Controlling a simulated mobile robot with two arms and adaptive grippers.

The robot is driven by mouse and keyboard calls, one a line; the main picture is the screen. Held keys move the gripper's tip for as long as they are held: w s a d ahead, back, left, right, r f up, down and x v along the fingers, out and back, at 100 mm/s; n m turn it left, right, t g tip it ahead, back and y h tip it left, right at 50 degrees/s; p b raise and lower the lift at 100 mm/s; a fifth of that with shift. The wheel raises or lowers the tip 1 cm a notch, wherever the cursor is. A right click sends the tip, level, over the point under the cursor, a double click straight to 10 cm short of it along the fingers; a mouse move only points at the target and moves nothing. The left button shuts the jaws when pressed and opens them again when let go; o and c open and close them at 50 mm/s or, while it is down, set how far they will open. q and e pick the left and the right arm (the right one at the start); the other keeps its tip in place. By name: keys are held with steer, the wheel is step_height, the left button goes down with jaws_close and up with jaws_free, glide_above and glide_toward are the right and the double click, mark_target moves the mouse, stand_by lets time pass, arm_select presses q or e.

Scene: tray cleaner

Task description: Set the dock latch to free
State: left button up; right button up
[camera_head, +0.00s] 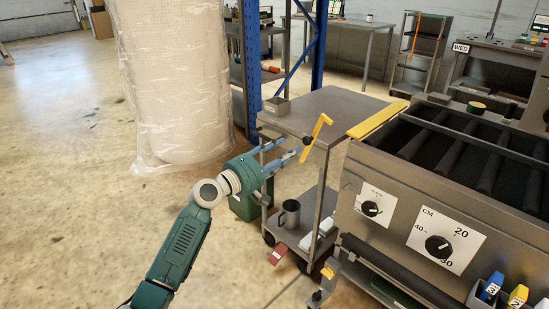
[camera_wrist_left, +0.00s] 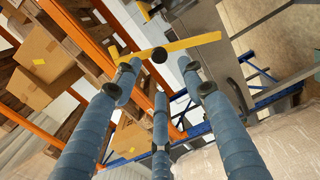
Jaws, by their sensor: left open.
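A yellow latch lever (camera_head: 319,132) with a black pivot knob stands at the near right corner of the steel cart, beside the tray cleaner. I take it to be the dock latch; its free setting is not readable. In the left wrist view the lever (camera_wrist_left: 192,43) runs across just beyond the fingertips, its black knob (camera_wrist_left: 159,55) between the two upper fingers. My left gripper (camera_head: 294,154) is open and empty, its blue fingers pointing at the lever. I cannot tell whether a fingertip touches it. My right gripper is not in view.
The tray cleaner (camera_head: 389,177) with dials stands close on the right. A wrapped pallet (camera_head: 175,80) is at left. Open floor lies at lower left.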

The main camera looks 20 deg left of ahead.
arm_select(q)
steer(key=shift+v, duration=2.3)
